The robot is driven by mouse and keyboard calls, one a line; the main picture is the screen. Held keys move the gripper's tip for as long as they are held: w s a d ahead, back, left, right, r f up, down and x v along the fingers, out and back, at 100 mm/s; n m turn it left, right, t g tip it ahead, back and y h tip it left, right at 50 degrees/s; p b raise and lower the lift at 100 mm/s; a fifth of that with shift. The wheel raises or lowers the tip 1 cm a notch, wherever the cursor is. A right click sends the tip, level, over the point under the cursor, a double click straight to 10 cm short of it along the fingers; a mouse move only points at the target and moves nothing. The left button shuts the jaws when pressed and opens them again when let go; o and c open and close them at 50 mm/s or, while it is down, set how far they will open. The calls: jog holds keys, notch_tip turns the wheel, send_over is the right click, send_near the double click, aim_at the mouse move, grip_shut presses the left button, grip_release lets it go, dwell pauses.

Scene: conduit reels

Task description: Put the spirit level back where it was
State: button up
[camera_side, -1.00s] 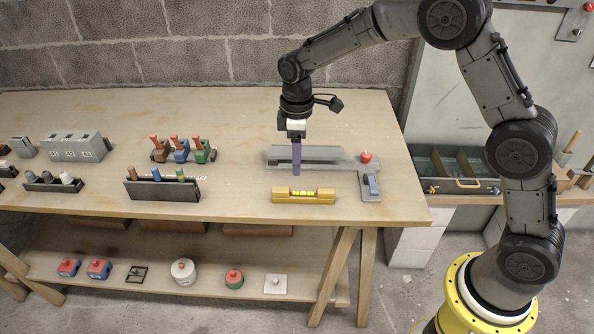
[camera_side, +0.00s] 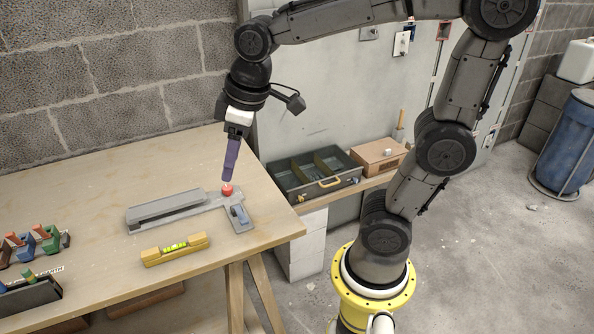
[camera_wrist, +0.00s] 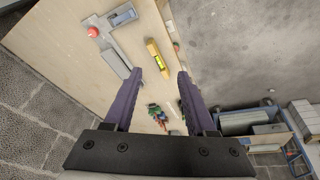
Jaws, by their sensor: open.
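The spirit level (camera_side: 174,249) is a yellow bar with a bright green vial. It lies on the wooden bench, in front of a grey fixture (camera_side: 150,219) and apart from it. In the wrist view the level (camera_wrist: 158,60) shows between and beyond my purple fingers. My gripper (camera_side: 228,178) points down, tilted, and appears above or behind the red knob (camera_side: 227,190) of the fixture; contact cannot be told. In the wrist view my gripper (camera_wrist: 160,76) is open with nothing between its fingers.
A small blue-grey part (camera_side: 239,214) sits on the fixture's right end. A dark compartment tray (camera_side: 315,175) and a brown box (camera_side: 384,156) stand on a lower surface to the right. Coloured items in a holder (camera_side: 35,240) are at the left. The bench around the level is clear.

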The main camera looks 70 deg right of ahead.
jog(key=s+d+f+m+t, duration=0.1)
jog(key=s+m+t, duration=0.1)
jog(key=s, duration=1)
jog(key=shift+d+f+m, duration=0.2)
jog(key=shift+m, duration=0.5)
